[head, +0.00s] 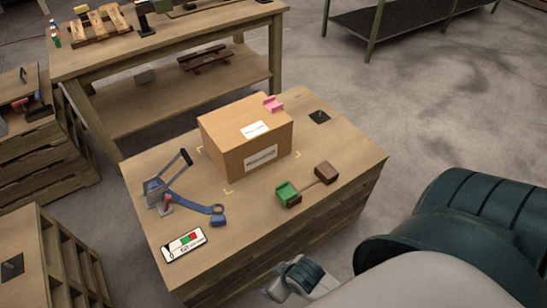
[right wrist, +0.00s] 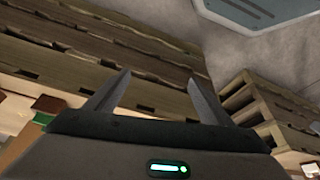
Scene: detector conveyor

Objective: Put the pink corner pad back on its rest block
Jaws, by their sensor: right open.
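The pink corner pad (head: 273,104) sits on the top far-right corner of a cardboard box (head: 222,146). The box stands on a wooden worktable. Two dark brown blocks stand in front of the box, joined by a thin wooden strip. The right brown block (head: 326,172) is bare on top. A green corner pad (head: 287,192) sits on the left one. My right gripper (right wrist: 158,92) is open and empty in the right wrist view, with slatted wood beyond its fingers. Its fingers cannot be made out in the head view. My left gripper is out of view.
A blue lever tool (head: 188,199) and a small display card (head: 184,244) lie on the table's left side. A dark square (head: 319,117) lies at the back right. Another workbench (head: 180,49) stands behind.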

